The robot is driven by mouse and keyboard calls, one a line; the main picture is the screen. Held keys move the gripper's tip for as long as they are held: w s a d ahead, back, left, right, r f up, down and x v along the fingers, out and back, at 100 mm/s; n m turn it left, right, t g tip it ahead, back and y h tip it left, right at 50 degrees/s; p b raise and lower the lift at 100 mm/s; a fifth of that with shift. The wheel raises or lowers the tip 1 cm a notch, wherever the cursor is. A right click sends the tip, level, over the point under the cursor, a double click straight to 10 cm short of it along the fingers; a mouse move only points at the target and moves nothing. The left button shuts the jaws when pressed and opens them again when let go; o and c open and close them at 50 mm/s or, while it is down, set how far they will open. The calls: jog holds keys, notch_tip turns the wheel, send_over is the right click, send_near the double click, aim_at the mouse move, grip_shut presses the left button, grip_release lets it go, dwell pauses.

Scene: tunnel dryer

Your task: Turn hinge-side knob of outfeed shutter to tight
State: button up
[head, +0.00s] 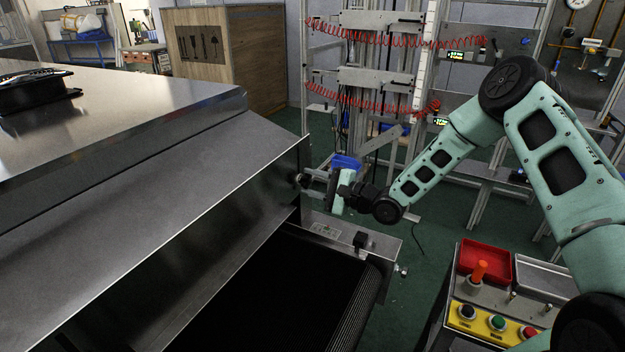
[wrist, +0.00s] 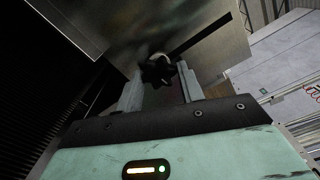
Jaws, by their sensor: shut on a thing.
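The outfeed shutter (head: 190,185) is a sloping sheet-metal panel on the dryer's side in the head view. The knob (head: 299,180) is small and dark at its right end, just below the shutter's edge. In the wrist view the knob (wrist: 157,71) is black and lobed, in front of a metal plate. My gripper (head: 313,187) reaches it from the right, and in the wrist view the gripper's (wrist: 158,82) two grey fingers stand on either side of it. My gripper is shut on the knob. The knob's turned position cannot be told.
A dark conveyor belt (head: 270,295) runs out below the shutter. Metal frames with red coiled hoses (head: 400,38) stand behind. Green floor is open between.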

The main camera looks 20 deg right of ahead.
jog(key=shift+m, duration=0.9)
jog(key=shift+f, duration=0.1)
jog(key=o, duration=1)
jog(key=shift+s+d, duration=0.1)
jog(key=b+v, duration=0.2)
jog(key=v, duration=1.5)
jog(key=shift+s+d+b, duration=0.1)
jog(key=shift+b, duration=0.2)
